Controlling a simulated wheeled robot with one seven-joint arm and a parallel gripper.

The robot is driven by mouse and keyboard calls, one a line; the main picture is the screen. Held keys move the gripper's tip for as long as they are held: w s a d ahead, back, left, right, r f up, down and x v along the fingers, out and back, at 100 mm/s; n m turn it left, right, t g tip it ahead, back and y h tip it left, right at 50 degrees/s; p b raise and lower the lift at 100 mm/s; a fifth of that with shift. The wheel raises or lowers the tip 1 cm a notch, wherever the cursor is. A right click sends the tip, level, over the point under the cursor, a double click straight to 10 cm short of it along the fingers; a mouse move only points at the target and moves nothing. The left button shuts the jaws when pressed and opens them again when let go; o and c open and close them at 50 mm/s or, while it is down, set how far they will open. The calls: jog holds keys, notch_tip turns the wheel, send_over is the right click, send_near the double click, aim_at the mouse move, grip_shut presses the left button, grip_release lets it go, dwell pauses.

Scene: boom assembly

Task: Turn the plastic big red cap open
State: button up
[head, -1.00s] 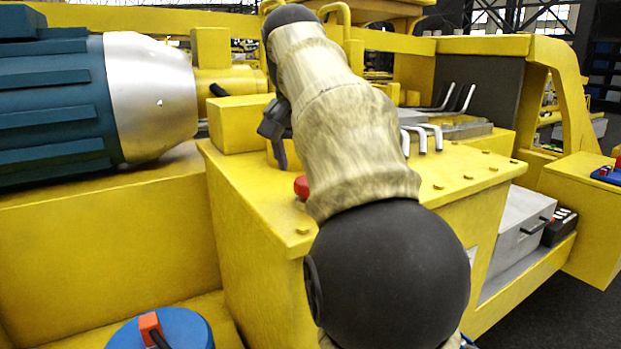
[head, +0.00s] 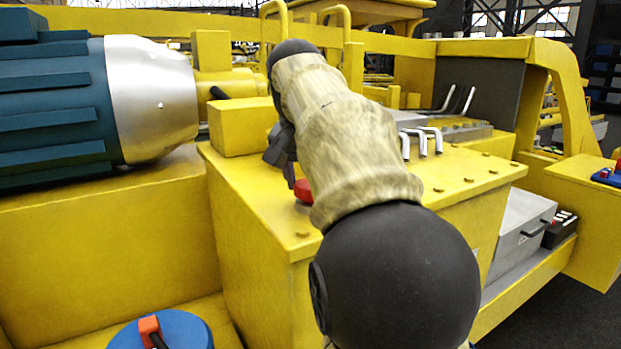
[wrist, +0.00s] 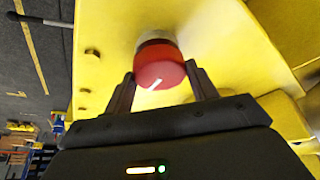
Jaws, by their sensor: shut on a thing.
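The big red cap (wrist: 158,68) sits on a pale neck on the yellow surface in the wrist view, with a white mark on its face. In the head view only its edge (head: 303,191) shows beside my arm. My gripper (wrist: 162,82) has one finger on each side of the cap and is shut on it. In the head view my gripper (head: 285,160) reaches down to the cap from behind my forearm, which hides much of it.
The cap stands on a yellow box top (head: 255,190) with several bolts. Bent metal pipes (head: 420,140) rise to the right. A blue and silver motor (head: 150,100) lies at left. A blue round lid (head: 185,328) with a red part is at the bottom left.

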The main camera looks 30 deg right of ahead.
jog(key=shift+r+n, duration=0.1)
jog(key=shift+n, duration=0.2)
jog(key=n, duration=0.2)
jog(key=n+t+y+p, duration=0.1)
jog(key=n, duration=0.1)
jog(key=shift+d+y+p, duration=0.15)
jog(key=shift+y+p, duration=0.15)
jog(key=n+y+p, duration=0.1)
jog(key=n, duration=0.3)
jog(key=shift+d+r+n+y+p, duration=0.1)
jog(key=shift+d+n+y+p, duration=0.05)
jog(key=shift+n+y+p, duration=0.25)
jog(key=n, duration=0.2)
jog(key=n+y+p, duration=0.1)
jog(key=n, duration=0.1)
jog(key=shift+d+y+p, duration=0.1)
jog(key=shift+y+p, duration=0.2)
jog(key=n+g+y, duration=0.1)
jog(key=n, duration=0.3)
jog(key=shift+n, duration=0.3)
jog(key=o, duration=1)
